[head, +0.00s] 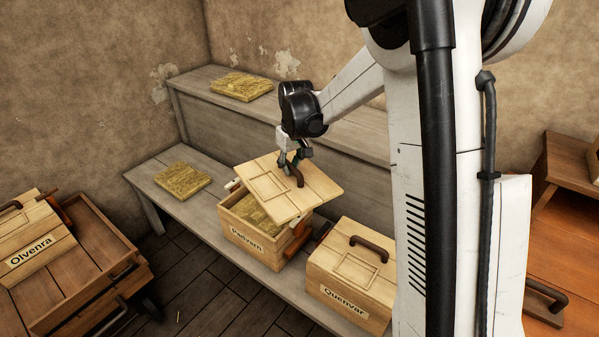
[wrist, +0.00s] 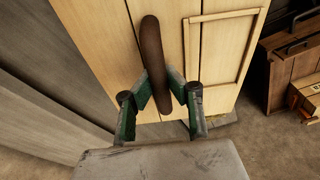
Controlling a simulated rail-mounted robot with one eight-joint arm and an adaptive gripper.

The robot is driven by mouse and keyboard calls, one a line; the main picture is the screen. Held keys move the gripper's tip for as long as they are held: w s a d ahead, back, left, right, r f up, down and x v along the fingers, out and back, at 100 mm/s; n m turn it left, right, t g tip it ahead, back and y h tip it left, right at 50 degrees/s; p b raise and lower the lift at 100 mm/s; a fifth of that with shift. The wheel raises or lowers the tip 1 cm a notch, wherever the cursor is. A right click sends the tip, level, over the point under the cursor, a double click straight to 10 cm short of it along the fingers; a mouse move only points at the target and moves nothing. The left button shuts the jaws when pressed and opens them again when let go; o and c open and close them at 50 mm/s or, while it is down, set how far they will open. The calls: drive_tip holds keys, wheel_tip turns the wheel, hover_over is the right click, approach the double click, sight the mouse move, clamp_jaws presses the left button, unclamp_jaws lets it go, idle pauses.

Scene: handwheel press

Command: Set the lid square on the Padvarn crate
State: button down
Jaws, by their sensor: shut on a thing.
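The Padvarn crate (head: 251,240) stands on the lower bench in the head view, with yellowish padding showing in its open top. Its lid (head: 275,186) is over the crate, turned and tilted against the rim, not square with it. I cannot tell whether the lid touches the crate. My gripper (head: 294,165) is shut on the brown handle of the lid. In the wrist view the green fingers of my gripper (wrist: 162,100) close around the handle (wrist: 153,62), and the lid's planks (wrist: 215,45) fill the upper middle.
The Quenvar crate (head: 338,301) stands lidded, close to the right on the same bench. Yellowish pads lie on the lower bench (head: 183,180) and upper shelf (head: 241,86). The Olvenra crate (head: 38,252) sits on a wooden cart (head: 85,290) at left.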

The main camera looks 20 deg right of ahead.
sight(268, 166)
drive_tip(key=shift+w+a+f+n+y+b, duration=0.1)
drive_tip(key=shift+w+a+f+n+b, duration=0.65)
drive_tip(key=shift+w+f+b, duration=1.75)
drive_tip(key=shift+w+a+f+n+y+b, duration=0.1)
drive_tip(key=shift+w+a+f+n+b, duration=0.65)
drive_tip(key=shift+w+f, duration=1.95)
drive_tip(key=shift+w+a+f+n+y+b, duration=0.1)
drive_tip(key=shift+w+a+f+n+b, duration=0.85)
drive_tip(key=shift+f, duration=3.1)
drive_tip(key=shift+w+f+m+b, duration=0.15)
drive_tip(key=shift+m+b, duration=0.2)
drive_tip(key=shift+b, duration=0.55)
drive_tip(key=c, duration=1.7)
unclamp_jaws()
drive_tip(key=shift+c, duration=0.2)
drive_tip(key=r, duration=0.4)
drive_tip(key=s+r, duration=0.1)
drive_tip(key=r, duration=0.3)
drive_tip(key=d+r, duration=0.1)
drive_tip(key=r, duration=0.3)
drive_tip(key=shift+s, duration=0.3)
